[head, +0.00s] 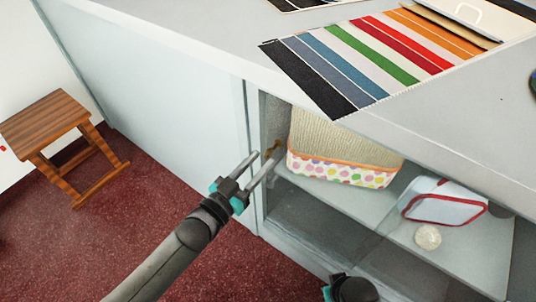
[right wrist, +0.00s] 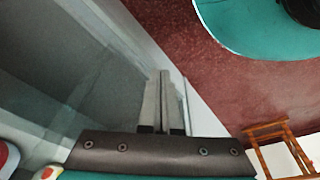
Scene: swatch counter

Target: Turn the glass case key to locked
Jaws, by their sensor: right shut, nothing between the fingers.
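The glass case (head: 300,222) is the glass-fronted cabinet under the counter. A small brass-coloured piece, seemingly the key (head: 275,146), sits near its left upright; it is small and partly hidden, so I cannot tell which way it is turned. My left gripper (head: 266,158) reaches up to it with its two fingers apart, one tip on the near left and one just below it. I cannot tell whether the fingers touch it. My right gripper (right wrist: 162,104) is shut and empty beside a pale panel in the right wrist view; only its dark wrist shows at the bottom of the head view.
Inside the case are a dotted fabric basket (head: 340,168), a white box with red trim (head: 443,208) and a pale ball (head: 428,237). Striped swatches (head: 360,55) lie on the countertop (head: 225,32). A wooden stool (head: 50,125) stands on the red floor at left.

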